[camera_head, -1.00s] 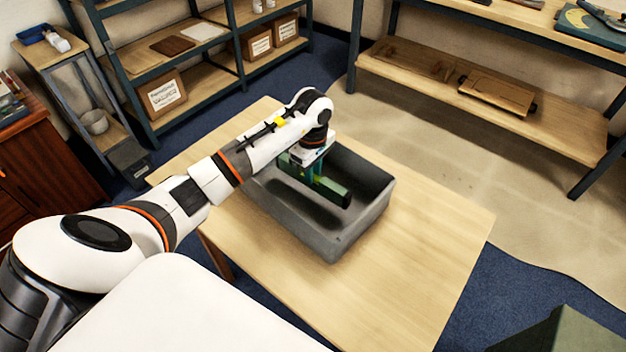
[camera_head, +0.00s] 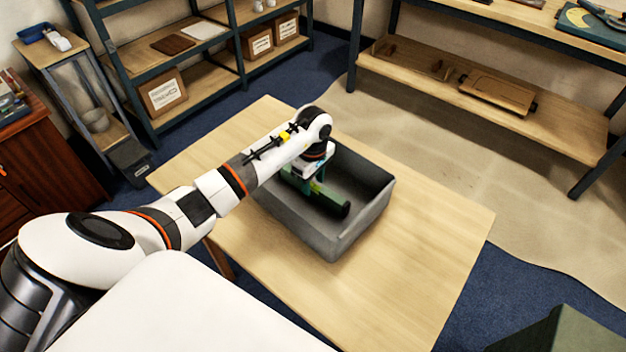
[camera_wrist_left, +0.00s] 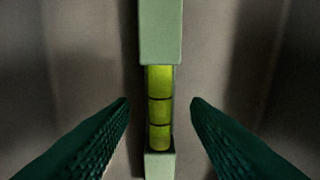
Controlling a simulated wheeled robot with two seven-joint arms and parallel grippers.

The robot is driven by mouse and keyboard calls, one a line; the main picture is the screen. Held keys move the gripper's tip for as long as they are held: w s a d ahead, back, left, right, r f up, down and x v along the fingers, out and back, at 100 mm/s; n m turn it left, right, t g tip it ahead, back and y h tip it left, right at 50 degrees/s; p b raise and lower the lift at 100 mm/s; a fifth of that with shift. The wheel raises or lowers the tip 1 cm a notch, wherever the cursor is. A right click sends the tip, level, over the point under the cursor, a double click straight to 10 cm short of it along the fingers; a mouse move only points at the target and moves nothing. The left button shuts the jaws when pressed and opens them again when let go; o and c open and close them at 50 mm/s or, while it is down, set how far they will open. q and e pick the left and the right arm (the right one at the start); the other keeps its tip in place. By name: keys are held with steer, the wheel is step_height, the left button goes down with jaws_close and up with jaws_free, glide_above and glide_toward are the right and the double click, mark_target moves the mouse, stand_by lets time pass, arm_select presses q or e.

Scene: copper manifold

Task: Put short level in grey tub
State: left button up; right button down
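The short level (camera_head: 331,204) is a green bar inside the grey tub (camera_head: 335,246), low near its floor. The tub stands on the wooden table. My left gripper (camera_head: 309,187) reaches down into the tub over the level. In the left wrist view, the level (camera_wrist_left: 160,30) with its yellow-green vial runs between the two dark green fingers (camera_wrist_left: 160,103). A gap shows on both sides, so the fingers are open and apart from it. The arm and wrist hide part of the tub and the level's far end. My right gripper is not in view.
The wooden table (camera_head: 410,270) is bare around the tub. Shelves with boxes (camera_head: 163,92) stand at the back left. A workbench with a lower shelf (camera_head: 560,130) holding a wooden tray (camera_head: 497,95) is at the back right. A dark green object (camera_head: 560,335) shows at bottom right.

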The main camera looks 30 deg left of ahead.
mark_target(313, 183)
arm_select(q)
steer(key=shift+r, duration=0.55)
step_height(313, 183, up, 11)
steer(key=b, duration=0.1)
steer(key=shift+b, duration=0.4)
